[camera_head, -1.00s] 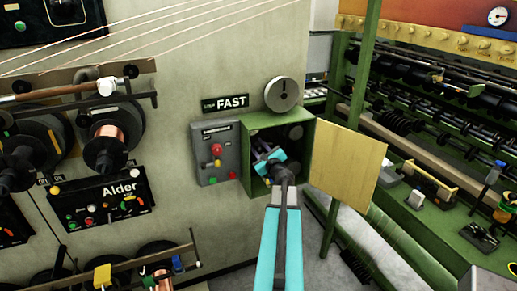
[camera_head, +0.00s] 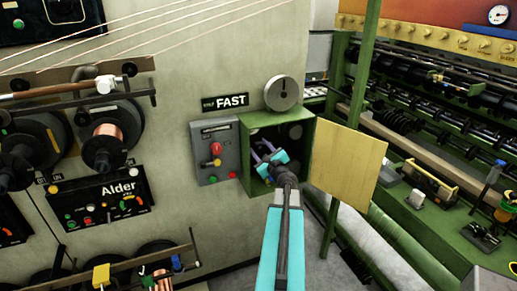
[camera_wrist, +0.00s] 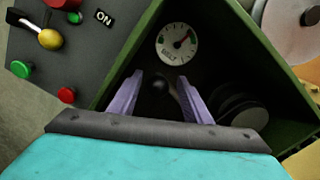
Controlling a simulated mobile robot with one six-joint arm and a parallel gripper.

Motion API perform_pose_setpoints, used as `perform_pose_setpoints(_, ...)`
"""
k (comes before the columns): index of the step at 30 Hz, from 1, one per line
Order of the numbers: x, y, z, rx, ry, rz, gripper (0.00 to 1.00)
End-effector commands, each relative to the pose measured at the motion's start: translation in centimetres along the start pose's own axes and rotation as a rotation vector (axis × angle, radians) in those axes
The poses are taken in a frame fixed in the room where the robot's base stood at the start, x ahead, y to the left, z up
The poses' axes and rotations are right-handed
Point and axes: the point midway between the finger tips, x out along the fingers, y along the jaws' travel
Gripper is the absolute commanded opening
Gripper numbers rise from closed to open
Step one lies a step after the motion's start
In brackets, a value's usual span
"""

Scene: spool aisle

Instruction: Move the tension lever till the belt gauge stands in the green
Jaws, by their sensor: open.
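The belt gauge (camera_wrist: 177,44) is a small round white dial marked BELT on the back wall of an open green box (camera_head: 309,152). Its needle points toward the upper right, with green close by; whether the tip stands in the green is too small to tell. A lever with a dark round knob (camera_wrist: 160,82) stands below the gauge. My gripper (camera_wrist: 160,78) is open inside the box mouth, its purple fingers on either side of the knob, with gaps showing. In the head view my gripper (camera_head: 265,151) hides the lever.
A grey switch panel (camera_head: 215,151) with a yellow-tipped lever and red and green buttons adjoins the box on the left. The open yellowish door (camera_head: 347,161) stands to the right. A round disc (camera_head: 282,93) sits above the box. Dark discs (camera_wrist: 242,112) lie deeper inside, right.

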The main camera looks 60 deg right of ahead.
Motion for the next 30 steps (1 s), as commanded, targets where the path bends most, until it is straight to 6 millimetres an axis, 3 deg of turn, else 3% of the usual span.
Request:
perform_pose_setpoints(25,-9.3,0.1,0.3,0.001,0.001,0.001,0.44)
perform_pose_setpoints(30,-9.3,0.0,0.3,0.002,0.002,0.004,0.44)
